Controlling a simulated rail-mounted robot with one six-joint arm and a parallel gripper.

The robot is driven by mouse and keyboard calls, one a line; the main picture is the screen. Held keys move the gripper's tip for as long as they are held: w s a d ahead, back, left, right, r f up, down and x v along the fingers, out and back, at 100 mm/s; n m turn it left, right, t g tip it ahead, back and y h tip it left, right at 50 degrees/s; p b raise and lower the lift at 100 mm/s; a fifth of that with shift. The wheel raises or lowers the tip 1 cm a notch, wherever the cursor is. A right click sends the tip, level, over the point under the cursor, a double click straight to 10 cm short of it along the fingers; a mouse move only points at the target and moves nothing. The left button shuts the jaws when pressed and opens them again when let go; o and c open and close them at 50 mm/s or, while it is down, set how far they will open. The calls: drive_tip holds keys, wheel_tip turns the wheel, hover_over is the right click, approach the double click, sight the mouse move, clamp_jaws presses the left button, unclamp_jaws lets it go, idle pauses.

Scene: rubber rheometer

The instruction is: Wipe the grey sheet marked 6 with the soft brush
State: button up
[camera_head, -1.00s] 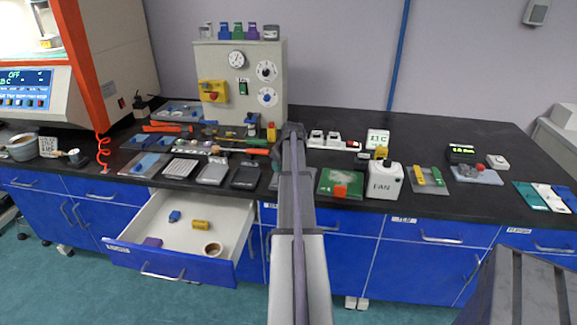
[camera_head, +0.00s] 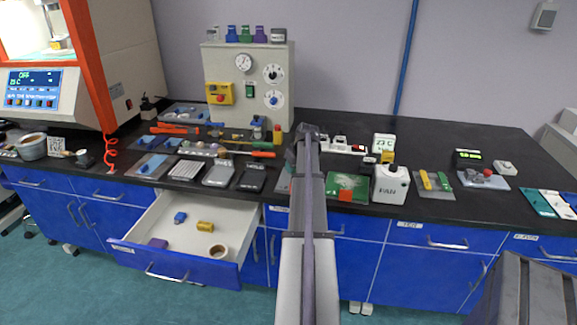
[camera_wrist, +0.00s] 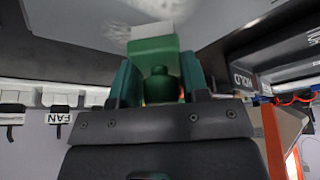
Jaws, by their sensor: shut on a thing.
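In the wrist view my gripper (camera_wrist: 157,82) is shut on the soft brush (camera_wrist: 154,48), which has a green handle and a pale bristle end. The bristle end points away from the fingers, toward a dark grey surface (camera_wrist: 75,12) with whitish smudges. I cannot tell whether the bristles touch it. No 6 is readable, so I cannot confirm that this surface is the marked sheet. In the head view my arm hides the gripper and brush. A grey plate (camera_head: 284,181) shows partly beside the arm on the bench.
Grey trays (camera_head: 219,174) and tools lie to the left. A blue drawer (camera_head: 185,262) is open below. The back right bench (camera_head: 430,145) is clear.

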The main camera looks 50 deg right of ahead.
drive_tip(key=shift+s+d, duration=0.3)
drive_tip(key=shift+s, duration=0.35)
drive_tip(key=shift+s+d, duration=0.35)
drive_tip(key=shift+s, duration=0.3)
drive_tip(key=shift+s+d, duration=0.3)
drive_tip(key=shift+s, duration=0.35)
drive_tip(key=shift+s+d, duration=0.35)
drive_tip(key=shift+s, duration=0.5)
drive_tip(key=shift+s+d, duration=0.3)
drive_tip(key=shift+s, duration=0.55)
wheel_tip(320, 180, up, 6)
drive_tip(key=p, duration=0.6)
wheel_tip(320, 180, up, 3)
drive_tip(key=p, duration=0.3)
